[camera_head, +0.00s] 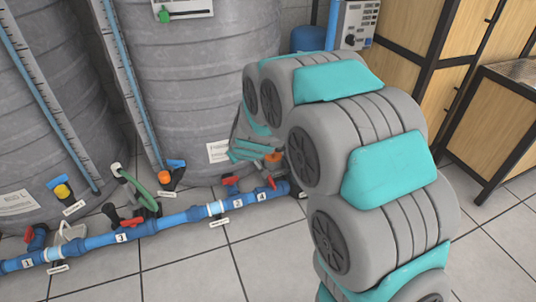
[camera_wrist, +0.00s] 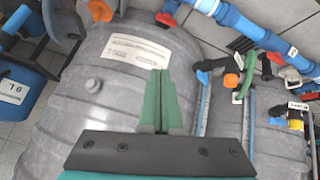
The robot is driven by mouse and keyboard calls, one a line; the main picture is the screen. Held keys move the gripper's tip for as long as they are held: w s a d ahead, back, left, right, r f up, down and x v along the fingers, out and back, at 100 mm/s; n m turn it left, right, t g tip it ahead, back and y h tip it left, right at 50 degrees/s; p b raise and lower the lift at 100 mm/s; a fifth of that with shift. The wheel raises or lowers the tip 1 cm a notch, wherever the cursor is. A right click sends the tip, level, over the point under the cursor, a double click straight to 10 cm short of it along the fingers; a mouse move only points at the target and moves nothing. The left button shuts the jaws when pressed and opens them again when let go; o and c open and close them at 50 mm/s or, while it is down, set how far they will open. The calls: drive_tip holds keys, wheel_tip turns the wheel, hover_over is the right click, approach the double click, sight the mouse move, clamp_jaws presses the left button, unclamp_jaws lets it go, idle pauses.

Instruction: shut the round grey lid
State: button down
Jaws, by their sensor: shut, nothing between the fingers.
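The wrist view shows my gripper (camera_wrist: 160,78) with its two green fingers together and nothing between them. I cannot tell whether the fingers touch the tank. In the head view my grey and teal arm reaches toward the foot of the right grey tank (camera_head: 205,80), and its end is partly hidden behind its own links. I cannot make out a round grey lid in either view; the tank tops are out of frame.
A blue pipe (camera_head: 185,216) with numbered sections and red-handled valves runs along the floor before the tanks. A green hose (camera_head: 140,193) rises from it. A wooden cabinet (camera_head: 500,125) stands at the right. Blue containers (camera_wrist: 20,95) show at the wrist view's left. Front floor tiles are clear.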

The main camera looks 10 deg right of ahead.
drive_tip(key=w+a+f+n+t+h, duration=0.1)
drive_tip(key=w+f+n+t+h, duration=0.3)
drive_tip(key=w+f, duration=0.75)
drive_tip(key=s+d+f+n+t+h, duration=0.4)
drive_tip(key=s+f+n+t+h, duration=0.15)
drive_tip(key=s+t+h, duration=0.2)
drive_tip(key=s+d+x, duration=0.1)
drive_tip(key=d+x, duration=0.1)
drive_tip(key=x, duration=1)
drive_tip(key=shift+w+d+r+h, duration=0.15)
drive_tip(key=shift+d+r+h, duration=0.2)
drive_tip(key=shift+r, duration=0.05)
drive_tip(key=shift+r+g, duration=0.1)
drive_tip(key=shift+g, duration=0.15)
